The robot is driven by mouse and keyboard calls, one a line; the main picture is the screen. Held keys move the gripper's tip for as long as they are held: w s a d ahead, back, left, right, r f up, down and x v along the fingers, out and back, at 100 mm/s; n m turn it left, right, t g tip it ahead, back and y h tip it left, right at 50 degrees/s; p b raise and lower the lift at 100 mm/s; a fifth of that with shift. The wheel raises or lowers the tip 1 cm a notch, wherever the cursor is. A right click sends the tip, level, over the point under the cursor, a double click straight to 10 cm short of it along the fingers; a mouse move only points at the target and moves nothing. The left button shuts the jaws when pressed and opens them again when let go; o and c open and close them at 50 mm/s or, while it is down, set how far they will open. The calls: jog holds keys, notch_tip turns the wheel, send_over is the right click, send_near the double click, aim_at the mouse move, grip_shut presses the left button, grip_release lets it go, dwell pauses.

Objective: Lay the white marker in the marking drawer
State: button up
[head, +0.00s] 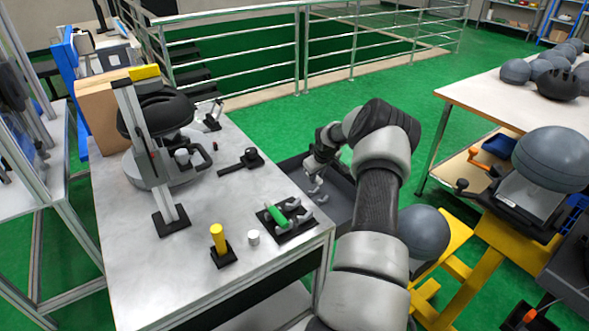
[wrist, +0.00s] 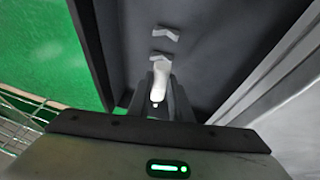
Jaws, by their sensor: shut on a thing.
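My gripper (head: 318,168) is over the open dark grey marking drawer (head: 341,208) at the right side of the metal table. In the wrist view the gripper (wrist: 160,98) is shut on a white rounded piece, which I take to be the white marker (wrist: 160,78). The drawer floor (wrist: 215,60) lies below it, with two light grey V-shaped supports (wrist: 165,33) ahead of the marker's tip. Whether the marker touches a support is unclear. The arm partly hides the drawer in the head view.
The metal table (head: 190,265) carries a black rack with a green cylinder (head: 277,214), a yellow cylinder on a stand (head: 217,238) and a small white cylinder (head: 253,237). A bench with grey balls (head: 515,71) stands right. A railing (head: 300,50) runs behind.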

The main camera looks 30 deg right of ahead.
aim_at(322, 182)
jog(key=shift+s+d+f, duration=0.4)
jog(key=shift+d+f, duration=0.4)
jog(key=shift+f+b, duration=0.8)
jog(key=shift+f, duration=0.7)
jog(key=shift+f+b, duration=1)
jog(key=shift+f, duration=0.35)
jog(key=shift+f+b, duration=0.15)
jog(key=shift+b, duration=0.15)
jog(key=o, duration=1)
jog(key=shift+c, duration=0.2)
jog(key=shift+r+p, duration=1.6)
jog(key=shift+r, duration=1.9)
